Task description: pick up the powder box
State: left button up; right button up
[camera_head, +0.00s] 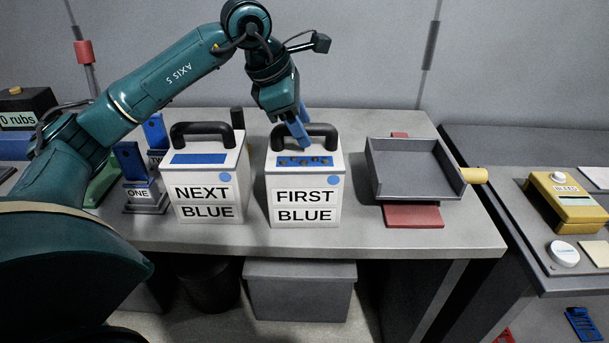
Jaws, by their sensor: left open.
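Two white boxes with black handles stand upright side by side on the grey bench. The right box (304,190) is labelled "FIRST BLUE" and has a blue strip with dark spots on top. The left box (205,190) is labelled "NEXT BLUE" and has a plain blue strip. No label reads powder. My left gripper (298,128) has blue fingers and is open. I cannot tell whether the fingers touch or straddle the handle. My right gripper is out of view.
A grey open tray (413,190) rests on a red base (413,216) to the right. Blue stands, one labelled "ONE" (140,193), are at the left. A yellow device (562,200) and a white round lid (564,253) are on the right bench.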

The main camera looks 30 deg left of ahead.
pick_arm(q)
jog(key=shift+x, duration=1.05)
grip_shut()
dwell(0.5)
jog(key=shift+w+r, duration=0.1)
jog(key=shift+r, duration=0.2)
